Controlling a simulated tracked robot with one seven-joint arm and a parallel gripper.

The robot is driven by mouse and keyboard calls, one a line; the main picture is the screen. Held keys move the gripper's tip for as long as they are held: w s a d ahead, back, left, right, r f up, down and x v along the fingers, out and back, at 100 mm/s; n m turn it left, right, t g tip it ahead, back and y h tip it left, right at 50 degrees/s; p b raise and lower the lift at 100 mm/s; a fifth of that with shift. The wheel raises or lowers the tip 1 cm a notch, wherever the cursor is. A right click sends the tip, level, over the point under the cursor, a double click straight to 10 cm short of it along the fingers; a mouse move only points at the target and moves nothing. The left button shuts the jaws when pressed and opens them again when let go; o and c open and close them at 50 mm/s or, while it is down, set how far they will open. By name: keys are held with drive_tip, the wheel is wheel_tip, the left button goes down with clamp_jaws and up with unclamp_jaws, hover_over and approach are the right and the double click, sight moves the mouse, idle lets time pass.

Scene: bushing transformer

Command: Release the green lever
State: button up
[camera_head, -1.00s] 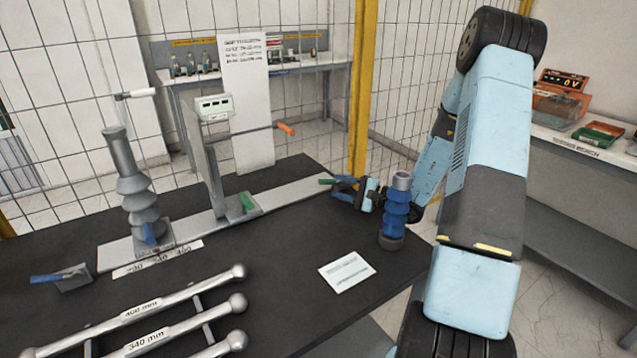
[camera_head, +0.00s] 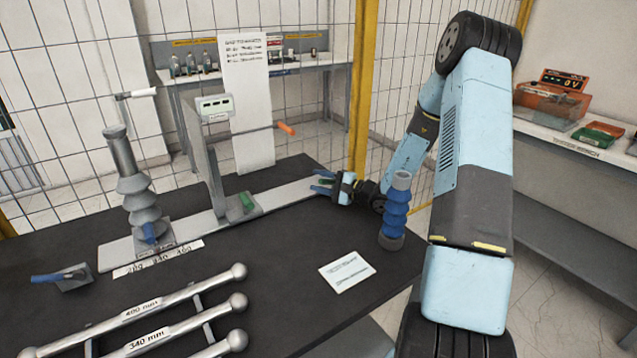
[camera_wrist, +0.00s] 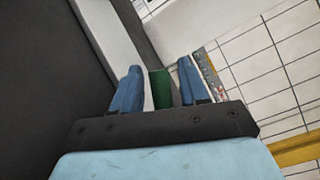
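A small green lever (camera_wrist: 160,88) stands between the two blue fingers of my gripper (camera_wrist: 160,85) in the wrist view, with a narrow gap on each side. My gripper is open around it. In the head view the gripper (camera_head: 322,182) is at the right end of the grey rail (camera_head: 290,195), with its fingers pointing left. The green lever (camera_head: 326,181) there is mostly hidden by the fingers. Another green lever (camera_head: 247,202) sits on the sliding block with the upright post, further left along the rail.
A blue ribbed bushing (camera_head: 397,212) stands close beside my wrist on the dark table. A grey bushing (camera_head: 137,185) stands on the rail's left end. A white card (camera_head: 346,271) and metal rods (camera_head: 160,305) lie in front. A wire fence with a yellow post (camera_head: 361,90) is behind.

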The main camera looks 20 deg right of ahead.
clamp_jaws()
drive_tip(key=shift+f, duration=0.1)
idle(0.3)
